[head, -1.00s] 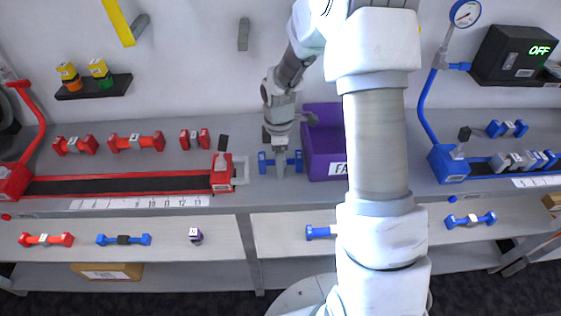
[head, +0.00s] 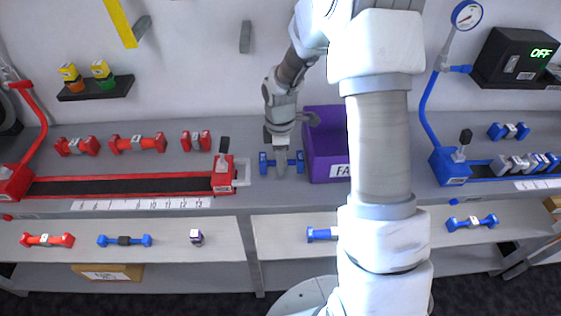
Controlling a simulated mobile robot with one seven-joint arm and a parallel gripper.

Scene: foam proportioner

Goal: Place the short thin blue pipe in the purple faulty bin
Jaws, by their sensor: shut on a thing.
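My gripper (head: 281,165) is shut on a short blue pipe (head: 264,163). The pipe has a blue end on each side of the fingers, and its middle is hidden by them. The gripper and pipe are at the grey workbench, just left of the purple bin (head: 325,168). The bin's label begins "FA"; the rest of the label and the bin's right part are hidden behind my arm. I cannot tell whether the pipe touches the bench.
A red test bench (head: 120,186) lies to the left, with several red pipes behind it. A blue test bench (head: 450,165) with blue pipes is to the right. The lower shelf (head: 80,255) holds more pipes. Bare bench shows around the gripper.

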